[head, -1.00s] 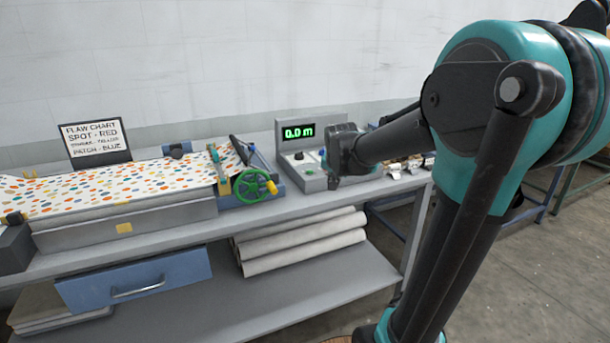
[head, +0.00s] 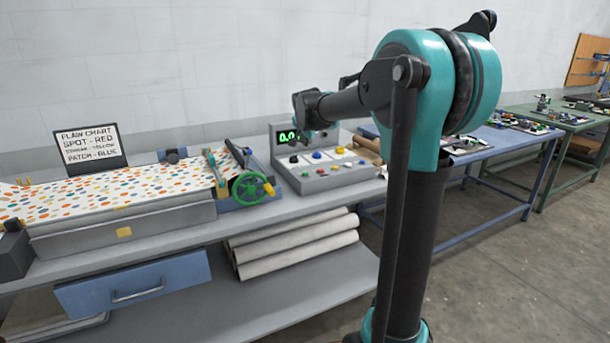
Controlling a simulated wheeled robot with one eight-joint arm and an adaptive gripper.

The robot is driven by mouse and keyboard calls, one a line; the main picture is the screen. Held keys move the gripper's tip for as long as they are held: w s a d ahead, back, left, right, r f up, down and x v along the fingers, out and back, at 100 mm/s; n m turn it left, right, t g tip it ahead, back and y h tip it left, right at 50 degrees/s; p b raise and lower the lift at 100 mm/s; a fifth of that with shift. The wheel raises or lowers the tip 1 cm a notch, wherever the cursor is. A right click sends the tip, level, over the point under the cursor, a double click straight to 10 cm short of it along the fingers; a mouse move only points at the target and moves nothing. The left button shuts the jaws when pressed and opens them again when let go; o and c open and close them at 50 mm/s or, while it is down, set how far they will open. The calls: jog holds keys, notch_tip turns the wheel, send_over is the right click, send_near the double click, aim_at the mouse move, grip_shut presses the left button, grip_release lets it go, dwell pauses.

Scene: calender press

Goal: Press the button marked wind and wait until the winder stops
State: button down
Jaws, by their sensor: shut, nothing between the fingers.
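The grey control box (head: 318,183) stands on the bench beside the press, with a lit green display (head: 287,137) partly hidden by my arm. What shows of the display reads "0.0". On its sloped panel are a black knob (head: 293,159), a blue button (head: 316,155), a yellow button (head: 339,150) and several small coloured buttons; their labels are too small to read, so I cannot tell which is marked wind. My gripper (head: 304,135) is shut and empty, above the panel in front of the display. The winder end has a green handwheel (head: 250,188).
Spotted sheet (head: 120,191) lies on the press bed, with a flaw chart sign (head: 90,146) behind. White rolls (head: 295,245) lie on the lower shelf, near a blue drawer (head: 135,283). A blue table (head: 520,150) with small parts stands to the right.

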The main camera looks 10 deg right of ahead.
aim_at(306, 174)
jog(key=shift+f, duration=4.4)
jog(key=shift+f, duration=0.1)
jog(key=shift+f, duration=0.3)
jog(key=shift+f, duration=0.35)
jog(key=shift+r, duration=0.8)
jog(key=shift+r, duration=2.5)
